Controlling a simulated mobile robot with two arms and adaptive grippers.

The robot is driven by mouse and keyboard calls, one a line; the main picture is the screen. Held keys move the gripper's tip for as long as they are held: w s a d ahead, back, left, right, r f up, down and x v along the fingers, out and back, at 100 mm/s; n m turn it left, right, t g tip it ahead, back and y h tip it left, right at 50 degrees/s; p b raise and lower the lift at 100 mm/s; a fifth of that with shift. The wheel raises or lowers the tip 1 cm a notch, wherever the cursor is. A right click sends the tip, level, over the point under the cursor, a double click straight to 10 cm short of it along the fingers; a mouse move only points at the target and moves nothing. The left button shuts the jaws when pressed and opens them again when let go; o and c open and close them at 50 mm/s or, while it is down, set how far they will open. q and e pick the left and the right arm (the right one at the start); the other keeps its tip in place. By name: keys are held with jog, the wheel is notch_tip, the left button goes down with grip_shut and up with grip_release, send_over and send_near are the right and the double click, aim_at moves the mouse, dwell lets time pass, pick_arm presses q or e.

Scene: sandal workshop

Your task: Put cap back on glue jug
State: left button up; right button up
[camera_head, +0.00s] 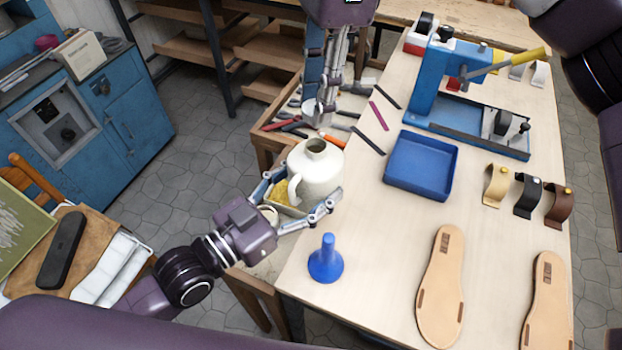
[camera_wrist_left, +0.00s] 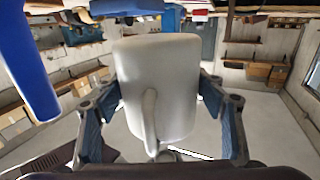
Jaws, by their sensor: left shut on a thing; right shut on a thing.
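The cream glue jug (camera_head: 319,172) is upright, with its open round mouth facing up and its handle toward my left arm. My left gripper (camera_head: 300,195) is shut around the jug's body, one finger on each side. In the left wrist view, the jug (camera_wrist_left: 158,85) sits between the fingers of the left gripper (camera_wrist_left: 160,110). My right gripper (camera_head: 321,112) points down just above the jug's mouth. It is shut on a small pale piece, seemingly the cap, which its fingers mostly hide. This piece is apart from the mouth.
A blue tray (camera_head: 421,165), a blue press (camera_head: 450,90) and sandal soles (camera_head: 441,285) lie to the right. A wooden tool tray (camera_head: 270,140) with pliers is behind the jug.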

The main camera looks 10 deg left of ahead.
aim_at(316, 166)
jog(key=shift+f, duration=0.15)
jog(key=shift+f, duration=1.9)
jog(key=shift+f, duration=0.85)
jog(key=shift+f, duration=0.55)
